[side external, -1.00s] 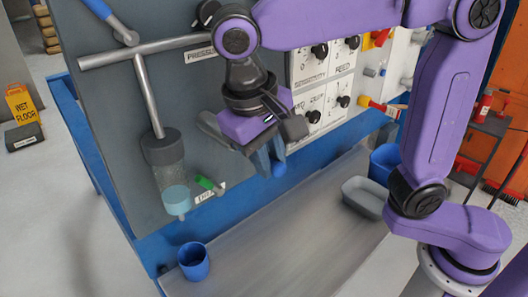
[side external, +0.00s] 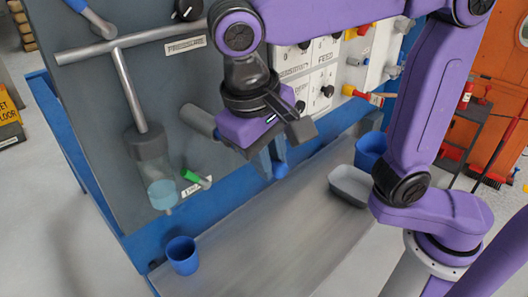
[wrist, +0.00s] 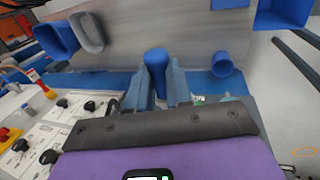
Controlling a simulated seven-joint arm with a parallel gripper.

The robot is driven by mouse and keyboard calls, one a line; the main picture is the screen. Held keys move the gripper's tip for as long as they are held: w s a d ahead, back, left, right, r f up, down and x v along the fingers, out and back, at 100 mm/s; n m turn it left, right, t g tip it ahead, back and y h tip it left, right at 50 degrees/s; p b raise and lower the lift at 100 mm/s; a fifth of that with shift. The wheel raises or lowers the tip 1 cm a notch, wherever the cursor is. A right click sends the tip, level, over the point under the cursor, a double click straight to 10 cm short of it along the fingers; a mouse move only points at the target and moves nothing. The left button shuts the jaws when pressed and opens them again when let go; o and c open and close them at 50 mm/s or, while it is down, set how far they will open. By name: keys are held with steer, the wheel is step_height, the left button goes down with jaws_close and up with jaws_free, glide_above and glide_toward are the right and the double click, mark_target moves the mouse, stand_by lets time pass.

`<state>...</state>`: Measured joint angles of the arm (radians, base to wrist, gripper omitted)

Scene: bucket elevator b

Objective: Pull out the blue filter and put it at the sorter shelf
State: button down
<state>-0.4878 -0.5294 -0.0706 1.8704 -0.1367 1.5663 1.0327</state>
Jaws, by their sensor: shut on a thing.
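My gripper (side external: 270,162) is shut on the blue filter (side external: 280,170), in front of the grey panel and above the long grey metal shelf (side external: 265,238). In the wrist view, the filter (wrist: 157,60) shows as a rounded blue piece between the two fingers. The part deeper in the fingers is hidden. A grey tube (side external: 198,120) sticks out of the panel just left of my gripper. I cannot tell which surface is the sorter shelf.
A blue cup (side external: 182,257) stands at the shelf's left end. A grey tray (side external: 349,185) and a blue bin (side external: 370,150) are toward the right. A clear cylinder (side external: 158,178) and a green-handled valve (side external: 191,177) hang at left. The shelf's middle is clear.

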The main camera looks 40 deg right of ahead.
steer(key=shift+s, duration=2.45)
steer(key=shift+s, duration=2)
